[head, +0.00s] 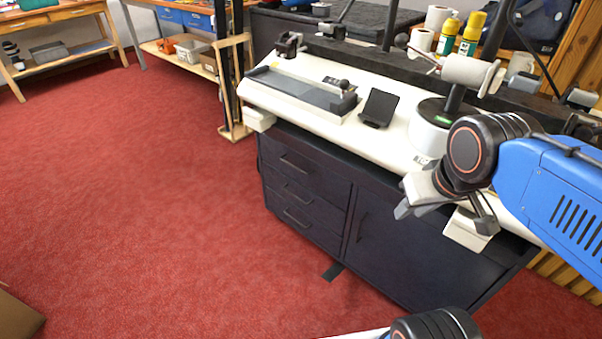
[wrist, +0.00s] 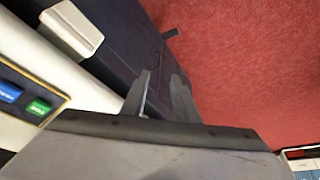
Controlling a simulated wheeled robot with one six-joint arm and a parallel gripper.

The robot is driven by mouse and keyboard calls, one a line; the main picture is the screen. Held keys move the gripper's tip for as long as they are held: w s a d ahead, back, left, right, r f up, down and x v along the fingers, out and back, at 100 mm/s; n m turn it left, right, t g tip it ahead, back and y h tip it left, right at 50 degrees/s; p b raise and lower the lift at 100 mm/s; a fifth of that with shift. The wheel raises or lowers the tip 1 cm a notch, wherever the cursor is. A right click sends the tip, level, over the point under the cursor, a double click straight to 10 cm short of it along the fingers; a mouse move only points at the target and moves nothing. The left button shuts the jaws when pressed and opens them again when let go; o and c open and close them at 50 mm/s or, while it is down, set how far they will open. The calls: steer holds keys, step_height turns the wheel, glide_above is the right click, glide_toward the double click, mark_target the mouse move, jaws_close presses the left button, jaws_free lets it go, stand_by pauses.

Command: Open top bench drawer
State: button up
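The dark bench cabinet has a stack of drawers on its left side, seen in the head view. The top drawer (head: 312,177) is shut, flush with the cabinet front, and has a dark bar handle (head: 295,163). My gripper (head: 443,214) is at the right, in front of the bench edge near the cabinet door, well to the right of the top drawer and apart from its handle. In the wrist view my gripper (wrist: 163,85) shows two grey fingers with a gap between them and nothing held. The drawer handles cannot be made out there.
Below are two more shut drawers (head: 297,217) and a cabinet door (head: 395,240) at right. The white benchtop (head: 385,145) carries a paper trimmer (head: 305,90) and a dark stand (head: 379,108). White blocks (head: 259,119) stick out under its edge. Red carpet (head: 150,190) is clear at left.

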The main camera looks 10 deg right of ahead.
steer(key=w+a+f+n+g+h, duration=0.1)
steer(key=w+a+f+h, duration=0.15)
steer(key=w, duration=0.45)
steer(key=w+a+f+n+g+h, duration=0.15)
steer(key=w+a+h, duration=0.25)
steer(key=w, duration=0.4)
steer(key=w+a+f+n+h, duration=0.1)
steer(key=w+a+f+h, duration=0.2)
steer(key=w, duration=0.4)
steer(key=w+a+f+n+t+h, duration=0.1)
steer(key=w+a+f+n+t, duration=0.2)
steer(key=a, duration=0.5)
steer(key=w+a+f+t+h, duration=0.1)
steer(key=w+a+f+t, duration=0.15)
steer(key=a+f, duration=0.45)
steer(key=w+a+f+n+t+h, duration=0.1)
steer(key=w+a+f+n+t, duration=0.2)
steer(key=a, duration=0.6)
steer(key=w+d+f+m, duration=0.1)
steer(key=w+d+f, duration=0.2)
steer(key=w+d, duration=0.8)
steer(key=shift+w+d+f+y, duration=0.2)
steer(key=shift+w+d+y, duration=0.2)
steer(key=shift+d, duration=0.35)
jaws_close()
